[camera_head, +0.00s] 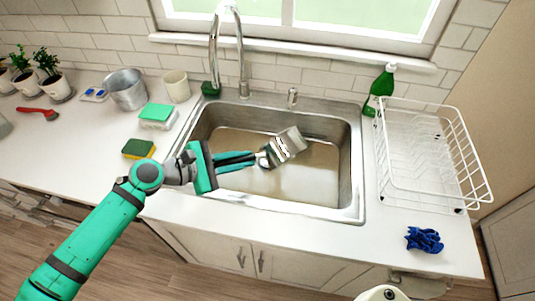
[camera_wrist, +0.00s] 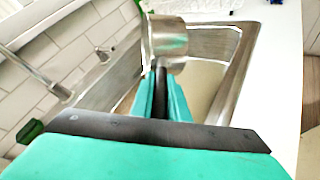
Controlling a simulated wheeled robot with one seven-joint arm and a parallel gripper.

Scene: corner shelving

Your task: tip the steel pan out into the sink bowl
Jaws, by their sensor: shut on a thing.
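My gripper (camera_head: 256,160) reaches in from the left over the sink bowl (camera_head: 342,185) and is shut on the dark handle of the steel pan (camera_head: 288,144). The pan is small and shiny, and hangs tilted over the middle of the bowl. In the wrist view the pan (camera_wrist: 166,36) sits just beyond my fingertips (camera_wrist: 160,85), with the dark handle between them. I cannot see whether anything is inside the pan. The bowl's brownish floor shows below it, and a steel wall of the bowl (camera_wrist: 228,88) shows in the wrist view.
A tall faucet (camera_head: 241,55) stands behind the bowl. A white dish rack (camera_head: 425,165), a green spray bottle (camera_head: 380,88) and a blue cloth (camera_head: 424,240) are on the right. A sponge (camera_head: 138,148), a steel pot (camera_head: 125,90) and a cup (camera_head: 176,86) are on the left.

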